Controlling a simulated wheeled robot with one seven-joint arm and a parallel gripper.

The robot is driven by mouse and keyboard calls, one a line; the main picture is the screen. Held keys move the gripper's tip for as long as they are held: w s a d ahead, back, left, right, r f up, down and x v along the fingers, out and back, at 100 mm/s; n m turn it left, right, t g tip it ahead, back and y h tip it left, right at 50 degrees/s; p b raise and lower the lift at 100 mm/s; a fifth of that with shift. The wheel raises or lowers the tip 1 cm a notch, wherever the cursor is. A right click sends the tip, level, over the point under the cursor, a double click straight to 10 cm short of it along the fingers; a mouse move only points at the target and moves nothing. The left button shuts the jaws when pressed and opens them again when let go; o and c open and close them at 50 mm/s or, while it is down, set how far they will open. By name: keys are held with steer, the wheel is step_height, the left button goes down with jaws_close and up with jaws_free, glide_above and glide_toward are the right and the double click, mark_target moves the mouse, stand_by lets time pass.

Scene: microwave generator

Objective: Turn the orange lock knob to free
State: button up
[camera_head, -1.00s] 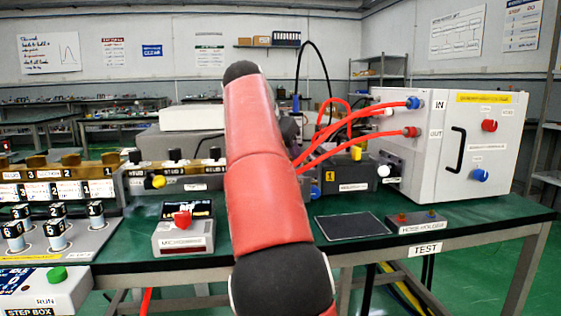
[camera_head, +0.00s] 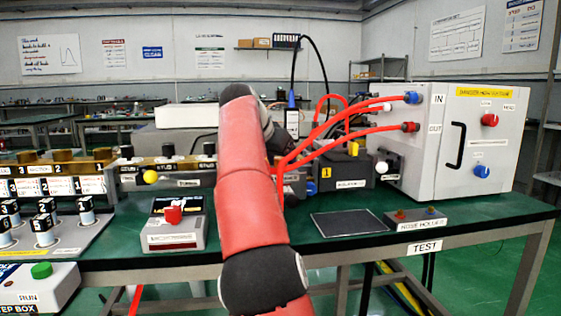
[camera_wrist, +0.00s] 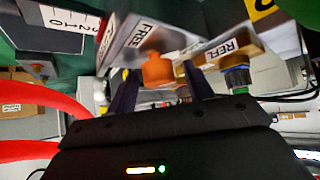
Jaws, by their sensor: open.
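The orange lock knob (camera_wrist: 157,70) shows in the wrist view, beside a grey block that carries a FREE label (camera_wrist: 142,33). My gripper (camera_wrist: 161,82) is open, with one dark finger to the left of the knob and the other to its right. The knob appears between the fingertips, with gaps on both sides; I cannot tell how deep it sits between them. In the head view my red arm hides the gripper, and I cannot make out the knob clearly.
A REFL-labelled part (camera_wrist: 225,48) lies right of the knob. Red hoses (camera_head: 345,138) run from the white cabinet (camera_head: 470,140) close behind my arm. A small box with a red knob (camera_head: 175,222) stands left of the arm. A dark pad (camera_head: 350,224) lies to the right.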

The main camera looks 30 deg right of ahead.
steer(key=c, duration=1)
steer(key=shift+n+t, duration=0.3)
steer(key=shift+n, duration=0.1)
steer(key=shift+s+n+t+y, duration=0.1)
steer(key=shift+n+t+y, duration=0.5)
steer(key=shift+n, duration=0.3)
steer(key=n+y, duration=0.1)
steer(key=n+t+y+p, duration=0.1)
steer(key=n, duration=0.1)
steer(key=shift+d+r+n+t, duration=0.1)
steer(key=shift+r+n+t, duration=0.1)
steer(key=shift+n+t, duration=0.1)
steer(key=n+t+y+p, duration=0.1)
steer(key=n+y+p, duration=0.1)
steer(key=n, duration=0.1)
steer(key=shift+y, duration=0.3)
steer(key=shift+f+n+y+p, duration=0.1)
steer(key=shift+n+y+p, duration=0.7)
steer(key=shift+n, duration=0.5)
